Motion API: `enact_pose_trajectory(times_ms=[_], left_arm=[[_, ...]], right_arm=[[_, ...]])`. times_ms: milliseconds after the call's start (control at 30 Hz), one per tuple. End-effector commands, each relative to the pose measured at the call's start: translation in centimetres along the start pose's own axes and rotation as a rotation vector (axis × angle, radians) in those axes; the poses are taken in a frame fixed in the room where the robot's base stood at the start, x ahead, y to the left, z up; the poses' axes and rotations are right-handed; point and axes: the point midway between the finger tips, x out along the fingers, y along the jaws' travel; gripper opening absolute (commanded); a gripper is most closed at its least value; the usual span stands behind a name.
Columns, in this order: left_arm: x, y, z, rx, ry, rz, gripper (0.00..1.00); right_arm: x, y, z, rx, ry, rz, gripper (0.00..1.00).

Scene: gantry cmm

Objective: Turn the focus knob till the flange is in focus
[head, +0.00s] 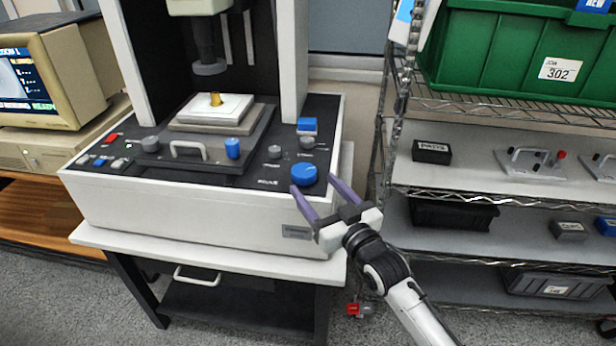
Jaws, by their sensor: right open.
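A blue round knob (304,174) sits at the right front of the machine's black control deck; I take it to be the focus knob, but its label is too small to read. A small brass-coloured part (215,99), likely the flange, rests on the white stage plate (208,110) under the lens barrel (208,66). My right gripper (315,186) is open, its two purple fingers spread on either side of the blue knob. Whether the fingers touch it cannot be told. My left gripper is not in view.
Smaller grey knobs (308,142), a blue knob (232,148) and a stage handle (188,150) share the deck. A monitor (40,80) stands at left, its screen partly cut off. A wire shelf with a green crate (490,50) stands close at right, beside my right arm.

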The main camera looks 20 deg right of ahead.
Motion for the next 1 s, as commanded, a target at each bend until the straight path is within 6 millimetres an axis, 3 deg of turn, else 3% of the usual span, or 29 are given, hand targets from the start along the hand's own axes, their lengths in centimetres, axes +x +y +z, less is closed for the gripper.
enact_pose_trajectory(times_ms=[100, 300, 633, 667, 900, 1000], left_arm=[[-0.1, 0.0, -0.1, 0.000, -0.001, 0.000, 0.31], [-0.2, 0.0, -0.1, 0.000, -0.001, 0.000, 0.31], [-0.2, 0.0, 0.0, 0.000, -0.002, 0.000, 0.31], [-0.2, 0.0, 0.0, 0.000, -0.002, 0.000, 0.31], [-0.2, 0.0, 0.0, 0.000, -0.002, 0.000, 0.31], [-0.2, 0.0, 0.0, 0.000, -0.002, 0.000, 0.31]], right_arm=[[2.2, 0.0, -0.1, 0.000, 0.001, 0.000, 0.65], [4.3, 0.0, 0.1, 0.000, -0.002, -0.001, 0.65], [4.7, 0.0, 0.1, 0.000, -0.002, -0.001, 0.65], [4.7, 0.0, 0.1, 0.000, -0.002, -0.001, 0.63], [4.7, 0.0, 0.1, 0.000, -0.002, -0.001, 0.23], [4.7, 0.0, 0.1, -0.001, -0.002, -0.004, 0.24]])
